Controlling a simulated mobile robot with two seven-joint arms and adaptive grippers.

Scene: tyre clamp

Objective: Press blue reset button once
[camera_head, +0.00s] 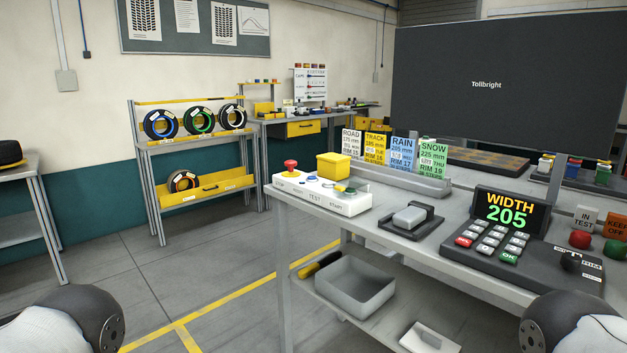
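A white control box (322,201) sits at the left end of the workbench. Parts of my arms show at the lower left and lower right corners, well apart from the box. Neither gripper is in view.
The workbench (385,255) also holds a grey block on a black stand (411,220), a keypad with a display reading WIDTH 205 (508,210), and upright coloured cards (402,152). A grey bin (355,287) is on the lower shelf. A tyre rack (192,141) stands behind. Floor at left is clear.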

